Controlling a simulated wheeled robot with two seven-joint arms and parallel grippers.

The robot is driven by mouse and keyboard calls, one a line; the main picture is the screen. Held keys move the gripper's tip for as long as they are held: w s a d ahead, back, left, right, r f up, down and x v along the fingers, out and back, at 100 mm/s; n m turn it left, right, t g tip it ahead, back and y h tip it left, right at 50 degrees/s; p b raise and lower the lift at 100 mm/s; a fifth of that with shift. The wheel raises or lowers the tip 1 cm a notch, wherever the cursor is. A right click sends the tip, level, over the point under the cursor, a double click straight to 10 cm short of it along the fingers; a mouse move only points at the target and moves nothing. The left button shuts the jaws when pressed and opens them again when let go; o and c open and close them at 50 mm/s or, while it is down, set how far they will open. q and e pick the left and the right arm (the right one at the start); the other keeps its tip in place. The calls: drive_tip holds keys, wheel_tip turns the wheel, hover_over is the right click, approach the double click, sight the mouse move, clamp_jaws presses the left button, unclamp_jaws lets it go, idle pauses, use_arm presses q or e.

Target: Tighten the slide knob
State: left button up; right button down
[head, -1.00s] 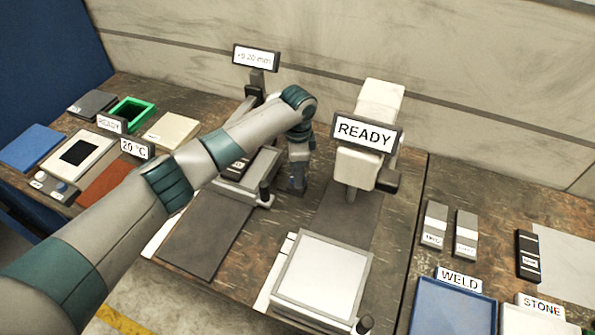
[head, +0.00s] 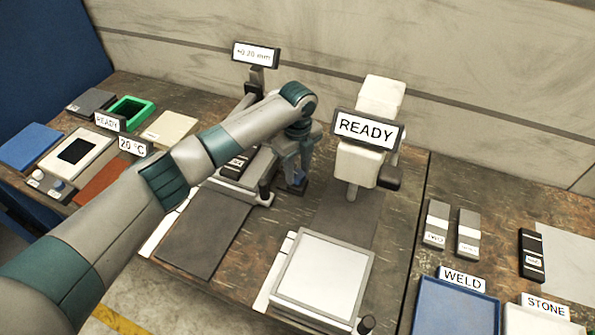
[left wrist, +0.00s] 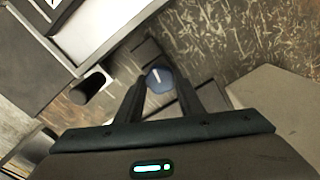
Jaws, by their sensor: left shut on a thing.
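A dark blue round knob (left wrist: 157,78) with a white mark shows between the fingertips in the left wrist view; I take it for the slide knob. My left gripper (left wrist: 161,92) is shut on it, one finger on each side. In the head view my left gripper (head: 292,185) points down at the right side of the grey device with the small display (head: 256,55), reading about +0.20 mm. The gripper and arm hide most of the knob and part of the device there. My right gripper is not in view.
A white device with a READY sign (head: 367,129) stands close to the right of my left gripper. A framed white plate (head: 320,275) lies in front of it. A dark mat (head: 205,235) lies front left. Trays and blocks lie at both sides.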

use_arm(q)
drive_tip(key=shift+w+r+m, duration=0.1)
drive_tip(key=shift+r+m, duration=0.05)
drive_tip(key=shift+m, duration=1.15)
drive_tip(key=shift+b, duration=0.3)
drive_tip(key=o, duration=1)
drive_tip(key=shift+o, duration=0.3)
